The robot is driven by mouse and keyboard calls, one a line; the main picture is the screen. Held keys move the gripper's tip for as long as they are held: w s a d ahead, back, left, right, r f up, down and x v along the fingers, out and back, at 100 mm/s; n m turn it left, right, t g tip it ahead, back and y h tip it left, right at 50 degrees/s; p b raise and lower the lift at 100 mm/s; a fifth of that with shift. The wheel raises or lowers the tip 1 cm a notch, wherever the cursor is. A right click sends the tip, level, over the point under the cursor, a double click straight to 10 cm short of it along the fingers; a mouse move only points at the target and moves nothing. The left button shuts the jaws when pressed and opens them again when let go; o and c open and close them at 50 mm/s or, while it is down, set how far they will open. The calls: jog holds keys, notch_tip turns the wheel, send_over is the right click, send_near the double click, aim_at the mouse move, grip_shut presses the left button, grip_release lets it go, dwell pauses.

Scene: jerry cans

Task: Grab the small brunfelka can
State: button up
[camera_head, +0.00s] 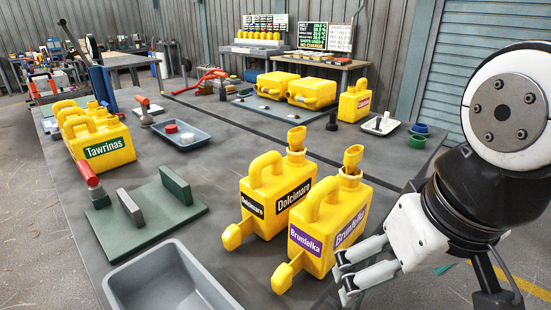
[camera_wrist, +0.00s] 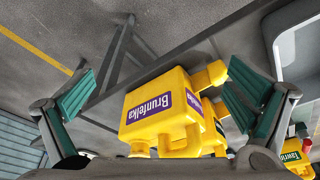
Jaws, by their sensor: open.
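The yellow Brunfelka can (camera_head: 318,253), with purple labels, stands upright near the front of the table in the head view. Its spout and a raised yellow piece show on it. My gripper (camera_head: 343,277) is open, just right of the can's lower part. In the wrist view the Brunfelka can (camera_wrist: 153,108) appears between my two spread fingers (camera_wrist: 163,92), with a gap on each side. The fingers do not look closed on it. How far the can is from the fingertips is hard to tell.
The Tawrinas can (camera_head: 100,150) and other yellow cans stand farther back.

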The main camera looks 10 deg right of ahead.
jog(key=w+r+m+h+p, duration=0.1)
jog(key=w+r+m+p, duration=0.3)
jog(key=r+p, duration=1)
jog(key=m+h+b, duration=0.1)
jog(key=m+h, duration=0.1)
jog(key=m, duration=0.4)
send_near(334, 199)
jog(key=shift+h, duration=0.3)
jog(key=x, duration=0.4)
jog(key=w+b+x, duration=0.1)
jog(key=x, duration=0.2)
jog(key=shift+w+d+r, duration=0.1)
jog(key=shift+d+r, duration=0.15)
jog(key=shift+d, duration=0.15)
jog(key=shift+g, duration=0.3)
jog(key=shift+a+x, duration=0.25)
jog(key=shift+x, duration=1.05)
jog(key=shift+a+x, duration=0.25)
jog(key=shift+x, duration=1.05)
jog(key=shift+w+f, duration=0.1)
jog(key=shift+w, duration=0.1)
jog(key=c, duration=1.7)
